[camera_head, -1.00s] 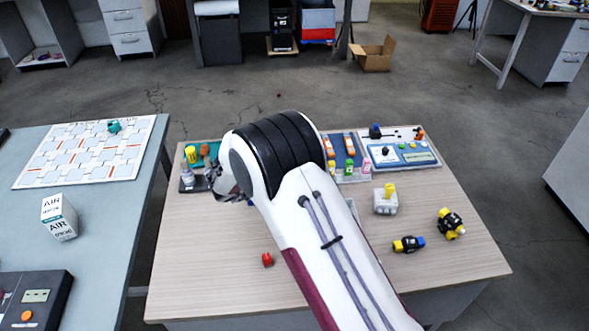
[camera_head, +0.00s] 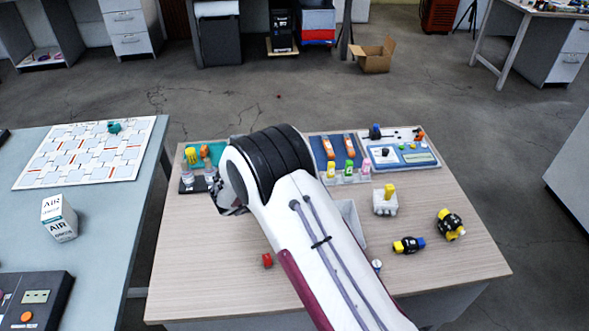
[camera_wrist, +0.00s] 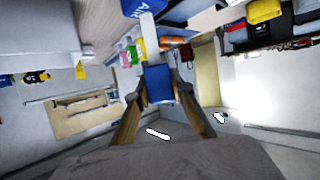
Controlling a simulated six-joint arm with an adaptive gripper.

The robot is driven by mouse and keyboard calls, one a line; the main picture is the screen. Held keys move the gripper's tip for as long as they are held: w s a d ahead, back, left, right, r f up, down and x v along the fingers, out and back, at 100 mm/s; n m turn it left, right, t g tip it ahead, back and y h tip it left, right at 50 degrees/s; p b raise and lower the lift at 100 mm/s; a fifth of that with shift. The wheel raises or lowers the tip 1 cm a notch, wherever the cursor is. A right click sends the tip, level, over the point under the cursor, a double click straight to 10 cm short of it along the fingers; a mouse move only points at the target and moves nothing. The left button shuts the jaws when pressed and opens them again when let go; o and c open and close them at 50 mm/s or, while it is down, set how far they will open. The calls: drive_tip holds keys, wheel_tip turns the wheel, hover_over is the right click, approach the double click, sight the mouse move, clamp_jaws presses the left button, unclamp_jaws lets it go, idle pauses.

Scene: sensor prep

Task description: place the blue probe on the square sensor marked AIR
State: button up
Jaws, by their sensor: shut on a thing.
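My gripper (camera_wrist: 160,88) is shut on a blue block-like part in the wrist view, which I take to be the blue probe (camera_wrist: 158,84). In the head view, my gripper (camera_head: 228,198) is mostly hidden behind my arm over the left of the wooden table, and the probe is hidden. A white box marked AIR (camera_head: 59,218) stands on the left table. No square sensor shows clearly.
The wooden table (camera_head: 205,280) holds small bottles (camera_head: 349,167), a grey-white box (camera_head: 385,203), black-and-yellow parts (camera_head: 451,224) and a red piece (camera_head: 267,260). A white tray (camera_head: 350,217) is partly behind my arm. The wooden table's front left is mostly clear. A gap separates the tables.

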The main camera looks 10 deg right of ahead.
drive_tip(key=shift+f, duration=0.1)
drive_tip(key=o, duration=1.1)
drive_tip(key=shift+v, duration=0.8)
drive_tip(key=v, duration=1)
drive_tip(key=shift+s, duration=0.2)
drive_tip(key=shift+a, duration=0.15)
